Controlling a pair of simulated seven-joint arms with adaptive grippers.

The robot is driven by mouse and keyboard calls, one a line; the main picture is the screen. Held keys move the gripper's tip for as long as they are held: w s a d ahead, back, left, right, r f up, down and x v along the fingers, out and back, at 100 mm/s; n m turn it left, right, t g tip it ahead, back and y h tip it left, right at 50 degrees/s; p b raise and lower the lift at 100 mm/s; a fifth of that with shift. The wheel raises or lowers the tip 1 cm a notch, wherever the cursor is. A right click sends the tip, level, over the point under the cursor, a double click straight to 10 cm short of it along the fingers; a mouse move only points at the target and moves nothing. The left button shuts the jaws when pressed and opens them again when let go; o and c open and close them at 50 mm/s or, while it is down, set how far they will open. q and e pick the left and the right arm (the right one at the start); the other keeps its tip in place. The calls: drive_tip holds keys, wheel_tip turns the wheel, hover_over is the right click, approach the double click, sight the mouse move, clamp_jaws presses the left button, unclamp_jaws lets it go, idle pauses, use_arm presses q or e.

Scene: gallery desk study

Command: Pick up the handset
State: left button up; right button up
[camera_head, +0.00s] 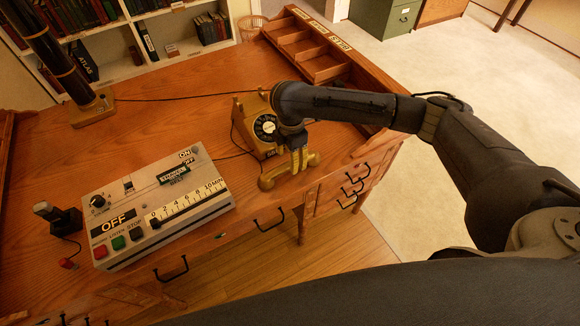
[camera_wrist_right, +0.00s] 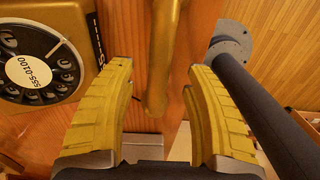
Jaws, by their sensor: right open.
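The golden-yellow handset (camera_head: 268,182) lies on the wooden desk in front of the rotary telephone (camera_head: 262,127), near the desk's front edge. In the right wrist view, the handset (camera_wrist_right: 163,50) runs between the two yellow fingers of my right gripper (camera_wrist_right: 160,72), with a gap on each side. The fingers are apart and not closed on it. The telephone's dial (camera_wrist_right: 40,65) shows at the left of that view. My left gripper is not seen.
A grey control box (camera_head: 155,208) with buttons and a scale stands left of the handset. A small black device (camera_head: 62,219) is at its left. A brass-and-black column (camera_head: 92,108) stands at the back left. A wooden compartment tray (camera_head: 318,62) lines the far right. Cords cross the desk.

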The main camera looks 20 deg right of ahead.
sight(290, 163)
drive_tip(key=shift+a+f, duration=0.15)
drive_tip(key=shift+f, duration=2.15)
drive_tip(key=shift+o, duration=0.2)
clamp_jaws()
